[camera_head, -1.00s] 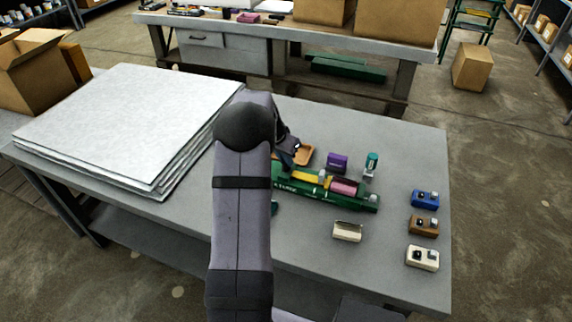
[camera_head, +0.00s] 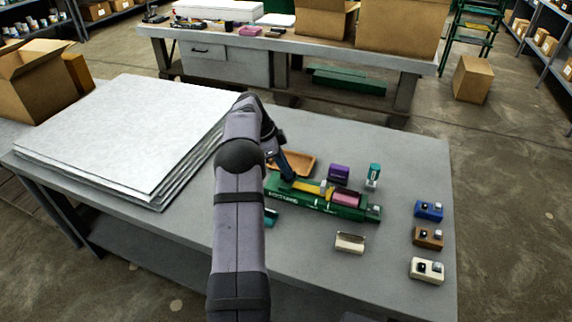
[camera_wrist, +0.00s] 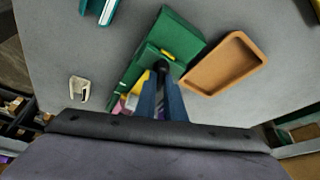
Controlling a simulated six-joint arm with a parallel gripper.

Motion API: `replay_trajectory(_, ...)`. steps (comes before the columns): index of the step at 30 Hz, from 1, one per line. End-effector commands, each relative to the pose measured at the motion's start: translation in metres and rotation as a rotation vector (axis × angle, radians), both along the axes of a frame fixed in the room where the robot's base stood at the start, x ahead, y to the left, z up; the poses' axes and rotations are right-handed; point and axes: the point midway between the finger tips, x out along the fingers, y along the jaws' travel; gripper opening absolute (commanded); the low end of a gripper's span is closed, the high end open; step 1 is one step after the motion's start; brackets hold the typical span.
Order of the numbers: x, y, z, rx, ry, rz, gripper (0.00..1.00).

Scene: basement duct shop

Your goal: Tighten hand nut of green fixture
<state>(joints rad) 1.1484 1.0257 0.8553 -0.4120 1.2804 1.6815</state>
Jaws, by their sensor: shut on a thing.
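The long green fixture (camera_head: 322,208) lies on the grey table and holds a yellow part (camera_head: 307,187) and a pink part (camera_head: 345,199). It also shows in the wrist view (camera_wrist: 180,27). My gripper (camera_head: 286,174) is over the left part of the fixture, pointing down.
An orange-brown tray (camera_head: 299,161) lies just behind the fixture. A purple block (camera_head: 339,173) and a teal piece (camera_head: 373,174) stand behind its right part. A cream holder (camera_head: 350,243) is in front. Blue (camera_head: 429,209), brown (camera_head: 428,237) and cream (camera_head: 427,270) blocks line the right edge.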

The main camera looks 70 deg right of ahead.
Motion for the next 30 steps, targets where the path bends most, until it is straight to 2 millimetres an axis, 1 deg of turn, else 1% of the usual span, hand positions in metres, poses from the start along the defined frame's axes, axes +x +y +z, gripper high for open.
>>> replay_trajectory(1, 0.0006, -0.0004, 0.0042, 0.001, 0.000, -0.034, 0.00)
replay_trajectory(9, 0.0009, -0.0011, 0.0029, 0.001, -0.002, -0.149, 0.00)
replay_trajectory(30, 0.0010, -0.0022, 0.0012, -0.001, -0.002, -0.293, 0.00)
